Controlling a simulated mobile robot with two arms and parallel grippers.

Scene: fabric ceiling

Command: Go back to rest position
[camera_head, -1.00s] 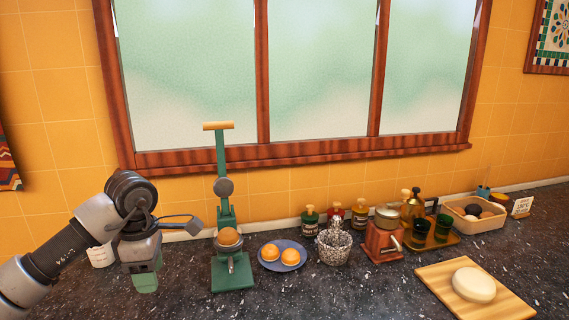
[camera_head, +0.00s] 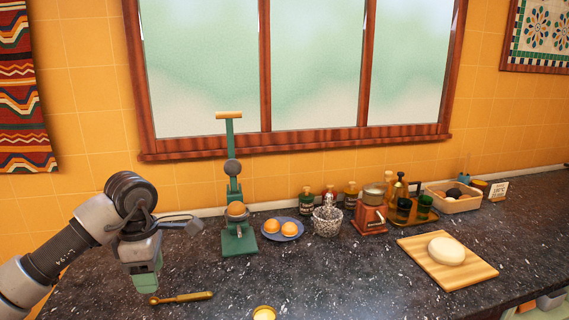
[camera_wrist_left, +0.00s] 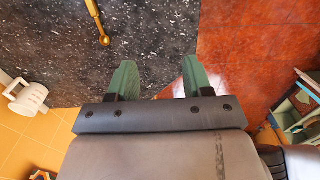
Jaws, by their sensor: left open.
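My left gripper (camera_head: 147,284) hangs at the left of the head view, pointing down near the counter's front left. In the left wrist view its two green fingers (camera_wrist_left: 156,78) are apart with nothing between them. My right gripper is in neither view. The green juicer press (camera_head: 238,238) stands upright to the right of my left gripper, with an orange half (camera_head: 236,209) on it. A blue plate (camera_head: 296,235) with two orange halves (camera_head: 271,226) lies beside the press.
A brass-coloured tool (camera_head: 185,298) lies on the dark counter (camera_head: 330,275) near my left gripper. A small bowl (camera_head: 264,313) is at the front edge. A board with dough (camera_head: 446,251), a grinder (camera_head: 371,211), bottles and a basket (camera_head: 453,202) stand to the right.

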